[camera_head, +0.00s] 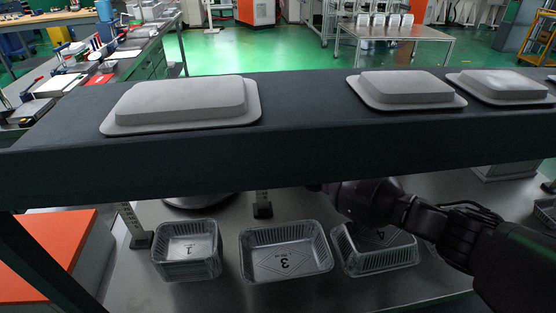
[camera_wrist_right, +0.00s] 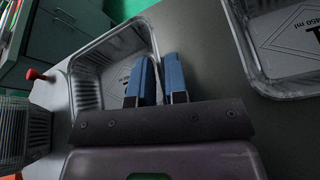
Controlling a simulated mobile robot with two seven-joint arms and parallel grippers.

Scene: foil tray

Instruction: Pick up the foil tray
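Three clear ribbed foil trays show in the head view under the shelf. The left tray (camera_head: 187,264) is marked 1, the middle tray (camera_head: 287,271) is marked 3, and the right tray (camera_head: 375,260) is marked 4. The right tray sits askew, its near outer wall showing, and my right arm hides its far right part. In the right wrist view, my right gripper (camera_wrist_right: 159,72) has its blue fingers close together on one wall of this tray (camera_wrist_right: 88,60), one finger inside and one outside. The contact is partly hidden. My left gripper is not in view.
A dark shelf beam (camera_head: 300,155) runs low above the trays, with grey lidded shapes on top. An orange-topped box (camera_head: 45,250) stands at the left. Another tray (camera_wrist_right: 262,70) is close beside the gripper in the wrist view. The front of the grey table is clear.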

